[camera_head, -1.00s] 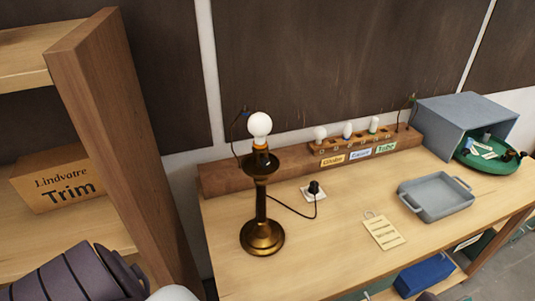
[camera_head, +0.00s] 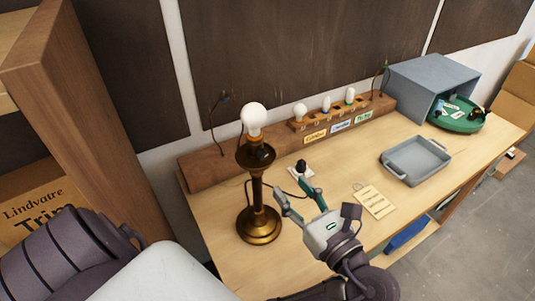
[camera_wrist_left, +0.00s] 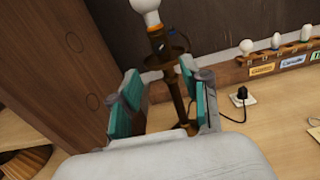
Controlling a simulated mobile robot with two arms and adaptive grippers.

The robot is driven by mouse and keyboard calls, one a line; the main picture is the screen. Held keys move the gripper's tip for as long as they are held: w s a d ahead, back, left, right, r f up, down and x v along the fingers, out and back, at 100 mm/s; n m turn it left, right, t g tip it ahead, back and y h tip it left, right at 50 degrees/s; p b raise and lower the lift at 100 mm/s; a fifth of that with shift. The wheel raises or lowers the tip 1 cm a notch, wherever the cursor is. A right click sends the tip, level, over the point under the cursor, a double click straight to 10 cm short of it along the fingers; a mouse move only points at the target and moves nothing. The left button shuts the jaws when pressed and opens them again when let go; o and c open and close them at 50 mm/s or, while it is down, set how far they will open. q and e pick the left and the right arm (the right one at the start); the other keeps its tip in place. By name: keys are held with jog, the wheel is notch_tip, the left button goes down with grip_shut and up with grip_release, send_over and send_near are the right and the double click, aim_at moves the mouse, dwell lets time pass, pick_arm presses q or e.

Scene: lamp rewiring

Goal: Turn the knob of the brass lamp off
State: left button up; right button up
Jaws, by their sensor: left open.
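The brass lamp (camera_head: 258,190) stands upright on the workbench, with a white bulb (camera_head: 254,118) on top and a round base (camera_head: 259,225). My left gripper (camera_head: 296,203) is open and empty in front of the lamp and to its right, at the height of the lower stem in the head view. In the left wrist view the lamp's stem (camera_wrist_left: 178,95) shows between the two teal-padded fingers, beyond them. I cannot make out the knob clearly. A black plug (camera_head: 301,166) sits on a white plate behind the gripper. My right gripper does not show.
A wooden rack (camera_head: 335,122) with several bulbs and labels runs along the wall. A grey tray (camera_head: 417,160), a paper tag (camera_head: 374,200), a blue-grey box (camera_head: 430,80) and a green round tray (camera_head: 457,116) lie to the right. A tall wooden shelf (camera_head: 75,110) stands at left.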

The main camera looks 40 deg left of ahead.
aim_at(264, 157)
pick_arm(q)
jog(key=p+x, duration=0.2)
jog(key=x, duration=0.7)
jog(key=shift+w+a, duration=0.1)
jog(key=shift+a, duration=0.3)
jog(key=shift+w+a+p, duration=0.15)
jog(key=shift+a+p, duration=0.15)
jog(key=shift+a, duration=0.15)
jog(key=shift+d, duration=0.1)
jog(key=c, duration=0.8)
grip_shut()
